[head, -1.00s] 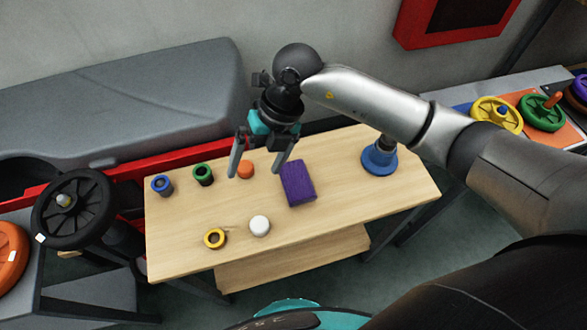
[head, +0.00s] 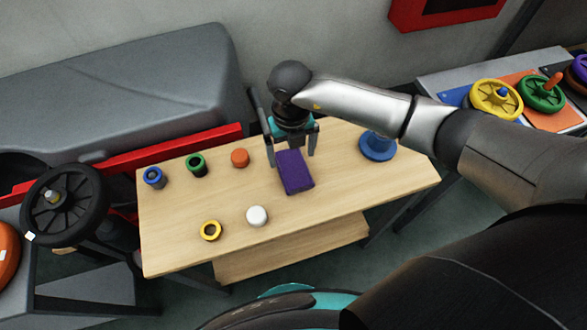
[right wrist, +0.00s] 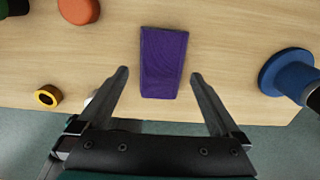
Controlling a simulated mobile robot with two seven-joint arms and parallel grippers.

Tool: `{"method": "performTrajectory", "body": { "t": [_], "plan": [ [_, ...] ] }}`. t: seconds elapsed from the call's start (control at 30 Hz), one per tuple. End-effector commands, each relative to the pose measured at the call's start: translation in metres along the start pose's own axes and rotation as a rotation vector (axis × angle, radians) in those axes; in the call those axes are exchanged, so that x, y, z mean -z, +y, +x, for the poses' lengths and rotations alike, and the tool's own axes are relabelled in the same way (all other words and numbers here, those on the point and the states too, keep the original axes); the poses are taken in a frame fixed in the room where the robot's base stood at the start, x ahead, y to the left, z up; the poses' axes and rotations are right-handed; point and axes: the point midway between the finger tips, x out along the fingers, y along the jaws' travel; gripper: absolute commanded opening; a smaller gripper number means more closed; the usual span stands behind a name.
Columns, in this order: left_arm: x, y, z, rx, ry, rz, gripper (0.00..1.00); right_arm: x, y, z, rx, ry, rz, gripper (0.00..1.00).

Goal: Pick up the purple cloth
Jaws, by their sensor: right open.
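The purple cloth (head: 295,172) is a folded rectangular block lying on the wooden table (head: 340,205). It also shows in the right wrist view (right wrist: 163,62), ahead of and between the lines of the two fingers. My right gripper (head: 291,160) is open and empty, with its fingers on either side of the cloth's far end in the head view. In the right wrist view the right gripper's fingertips (right wrist: 159,74) are spread wider than the cloth, and no contact shows. My left gripper is not in view.
On the table are a blue cylinder (head: 153,177), a green one (head: 196,165), an orange cap (head: 240,158), a yellow ring (head: 210,230), a white cap (head: 257,215) and a blue round-based piece (head: 377,147). Coloured wheels stand on side tables. Bare wood surrounds the cloth.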

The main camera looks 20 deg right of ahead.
Motion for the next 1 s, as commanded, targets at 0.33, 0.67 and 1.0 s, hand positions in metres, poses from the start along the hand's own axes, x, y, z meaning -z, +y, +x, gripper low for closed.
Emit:
{"method": "performTrajectory", "body": {
  "t": [0.33, 0.67, 1.0],
  "plan": [
    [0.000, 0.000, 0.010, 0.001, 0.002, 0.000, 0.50, 0.007, -0.001, 0.044, -0.002, 0.004, 0.000, 1.00],
    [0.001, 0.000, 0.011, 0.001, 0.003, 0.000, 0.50, 0.006, -0.002, 0.051, -0.001, 0.001, -0.001, 0.97],
    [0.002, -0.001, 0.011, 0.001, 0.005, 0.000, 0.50, 0.006, -0.002, 0.051, -0.001, 0.001, -0.001, 0.58]
  ]
}}
